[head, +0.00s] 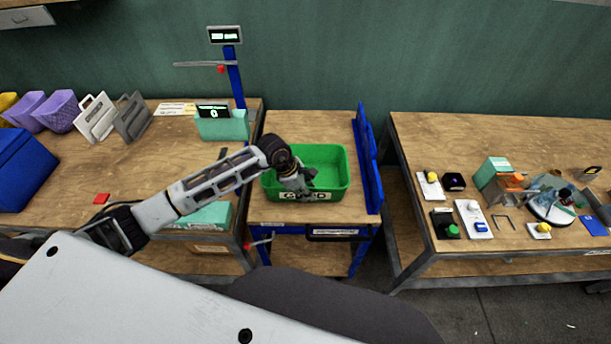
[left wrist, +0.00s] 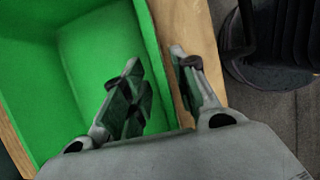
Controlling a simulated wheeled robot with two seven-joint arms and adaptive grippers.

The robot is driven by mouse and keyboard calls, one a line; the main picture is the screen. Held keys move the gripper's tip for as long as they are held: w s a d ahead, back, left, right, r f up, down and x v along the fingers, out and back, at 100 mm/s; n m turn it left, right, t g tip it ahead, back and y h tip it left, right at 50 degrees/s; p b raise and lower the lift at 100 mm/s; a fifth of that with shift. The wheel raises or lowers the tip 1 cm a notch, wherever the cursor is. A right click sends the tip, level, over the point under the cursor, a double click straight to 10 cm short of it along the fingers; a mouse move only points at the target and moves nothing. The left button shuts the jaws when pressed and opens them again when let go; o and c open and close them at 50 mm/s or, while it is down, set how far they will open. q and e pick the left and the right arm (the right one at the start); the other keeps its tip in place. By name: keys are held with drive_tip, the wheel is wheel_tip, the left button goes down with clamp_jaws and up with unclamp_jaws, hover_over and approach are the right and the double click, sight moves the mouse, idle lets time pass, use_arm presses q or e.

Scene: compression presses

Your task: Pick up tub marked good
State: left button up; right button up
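The green tub marked good (head: 335,160) stands upright on the small wooden-topped stand (head: 290,128) in the middle of the head view. It looks empty. Its white label on the front wall is partly hidden by my gripper, with the first and last letters showing. My left gripper (head: 303,187) is at the tub's front wall. In the left wrist view, the fingers of my left gripper (left wrist: 155,85) are apart, one inside the green tub (left wrist: 85,70) and one outside, with the wall between them. Small gaps show beside the wall. My right gripper is not in view.
A blue upright panel (head: 366,160) borders the stand's right side. The left bench holds a teal box with a display (head: 222,125), purple bins (head: 55,110) and a blue bin (head: 22,170). The right bench (head: 450,135) carries buttons and small parts. A floor gap separates it from the stand.

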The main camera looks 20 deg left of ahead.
sight(309, 202)
use_arm(q)
drive_tip(key=shift+s+d+f, duration=0.1)
drive_tip(key=shift+d+f, duration=0.1)
drive_tip(key=shift+f, duration=0.35)
drive_tip(key=shift+p+x, duration=0.3)
drive_tip(key=shift+x, duration=0.85)
drive_tip(key=shift+a, duration=0.1)
drive_tip(key=shift+c, duration=0.4)
clamp_jaws()
